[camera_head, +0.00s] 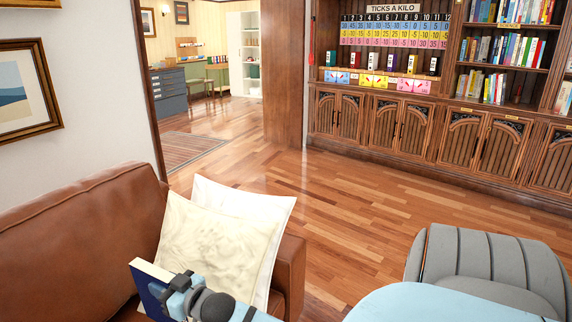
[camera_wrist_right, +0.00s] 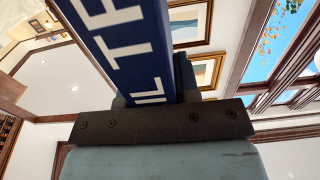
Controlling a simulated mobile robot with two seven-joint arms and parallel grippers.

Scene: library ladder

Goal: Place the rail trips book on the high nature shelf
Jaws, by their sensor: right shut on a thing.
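A dark blue book (camera_head: 150,294) with a pale page edge is in my right gripper (camera_head: 178,288), low in the head view in front of the sofa cushions. In the right wrist view the blue book (camera_wrist_right: 128,45) shows large white letters, only partly readable, between the fingers. My right gripper is shut on it. My left gripper is not in view. Bookshelves (camera_head: 507,50) stand along the far wall at the upper right. No label I can read marks a nature shelf, and the shelves' upper part is cut off.
A brown leather sofa (camera_head: 75,235) with cream cushions (camera_head: 215,240) is close at the left. A grey chair (camera_head: 490,262) stands at the lower right. Wooden cabinet doors (camera_head: 415,125) run below the shelves. Open wooden floor (camera_head: 350,205) lies between.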

